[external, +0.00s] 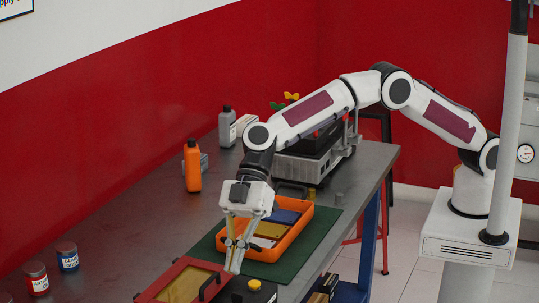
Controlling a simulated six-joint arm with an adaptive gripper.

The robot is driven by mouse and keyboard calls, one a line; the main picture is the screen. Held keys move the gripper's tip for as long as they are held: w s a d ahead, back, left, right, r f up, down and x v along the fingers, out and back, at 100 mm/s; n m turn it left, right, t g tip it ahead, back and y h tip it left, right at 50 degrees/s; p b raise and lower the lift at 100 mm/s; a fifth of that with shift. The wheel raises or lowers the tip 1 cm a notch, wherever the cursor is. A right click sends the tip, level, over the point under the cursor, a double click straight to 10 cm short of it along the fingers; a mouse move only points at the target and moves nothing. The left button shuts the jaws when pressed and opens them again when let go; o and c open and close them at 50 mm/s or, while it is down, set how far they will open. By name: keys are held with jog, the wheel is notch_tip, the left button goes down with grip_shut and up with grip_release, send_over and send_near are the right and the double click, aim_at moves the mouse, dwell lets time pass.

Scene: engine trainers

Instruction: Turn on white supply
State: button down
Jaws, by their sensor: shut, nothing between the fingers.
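My gripper (235,262) points down over the near part of the workbench, shut and empty. Its fingertips show close to the front edge of an orange tray (292,247) and near a red-framed case. I cannot clearly identify a white supply. A grey and black machine (300,168) stands at the far end of the bench, partly hidden behind my arm. No switch state can be read.
The orange tray holds blue, yellow and white items on a green mat (318,238). A red-framed case (170,288) with black handles lies at the bottom. The bench's middle left is clear.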

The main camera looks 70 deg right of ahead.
jog(key=x, duration=0.7)
jog(key=shift+a+f, duration=0.1)
jog(key=shift+f, duration=0.1)
jog(key=shift+s+f, duration=0.15)
jog(key=shift+f, duration=0.85)
jog(key=shift+s+f, duration=0.15)
jog(key=shift+f, duration=0.85)
jog(key=shift+f, duration=0.1)
jog(key=shift+s+a+f+t, duration=0.1)
jog(key=shift+s+f+t, duration=0.1)
jog(key=shift+t, duration=0.1)
jog(key=shift+w, duration=0.3)
jog(key=shift+w+r, duration=0.3)
jog(key=shift+w, duration=0.2)
